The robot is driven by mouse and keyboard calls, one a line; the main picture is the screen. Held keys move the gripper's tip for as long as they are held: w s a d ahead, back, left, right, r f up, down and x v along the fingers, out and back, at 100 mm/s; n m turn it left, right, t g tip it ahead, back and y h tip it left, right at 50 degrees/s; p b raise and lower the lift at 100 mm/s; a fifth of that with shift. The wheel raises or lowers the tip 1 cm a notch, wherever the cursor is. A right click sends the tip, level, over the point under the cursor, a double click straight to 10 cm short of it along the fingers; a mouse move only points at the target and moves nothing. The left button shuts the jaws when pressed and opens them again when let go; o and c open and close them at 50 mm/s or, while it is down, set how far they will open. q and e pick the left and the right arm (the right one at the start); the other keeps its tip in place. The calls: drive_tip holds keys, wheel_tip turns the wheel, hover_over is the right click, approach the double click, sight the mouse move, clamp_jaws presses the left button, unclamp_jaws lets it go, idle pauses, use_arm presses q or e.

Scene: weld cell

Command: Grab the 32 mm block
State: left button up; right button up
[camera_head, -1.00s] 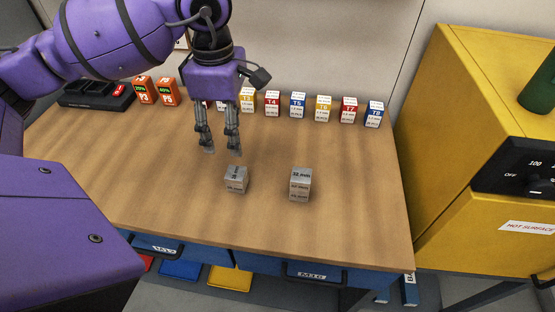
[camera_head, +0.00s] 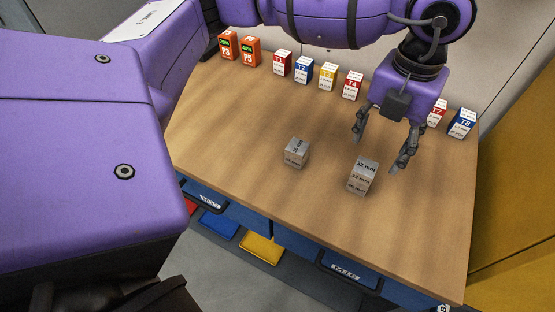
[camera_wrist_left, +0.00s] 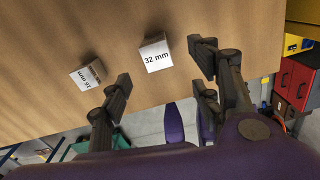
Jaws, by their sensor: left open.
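The 32 mm block (camera_head: 362,176) is a grey metal block with dark lettering, upright on the wooden table near its front edge. My left gripper (camera_head: 384,152) is open and empty, above and behind the block, a little to its right. In the left wrist view the 32 mm block (camera_wrist_left: 155,56) shows its "32 mm" label beyond and roughly between the open fingers (camera_wrist_left: 160,72), apart from both. A second, smaller grey block (camera_head: 296,153) stands to its left; it also shows in the left wrist view (camera_wrist_left: 87,75), with a label that looks like 16 mm. My right gripper is not seen.
A row of small labelled boxes, such as T3 (camera_head: 327,76) and T8 (camera_head: 462,123), lines the back of the table (camera_head: 235,120). Two orange boxes (camera_head: 238,48) stand at back left. A yellow cabinet (camera_head: 515,200) stands to the right. Blue drawers (camera_head: 348,272) lie below the table's front edge.

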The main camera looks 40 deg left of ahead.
sight(366, 167)
use_arm(q)
drive_tip(key=shift+n, duration=0.5)
drive_tip(key=shift+f, duration=0.2)
drive_tip(key=f, duration=0.7)
drive_tip(key=shift+a+f, duration=0.3)
drive_tip(key=shift+a, duration=0.05)
drive_tip(key=shift+r, duration=0.1)
drive_tip(key=c, duration=1.4)
drive_tip(key=shift+o, duration=0.2)
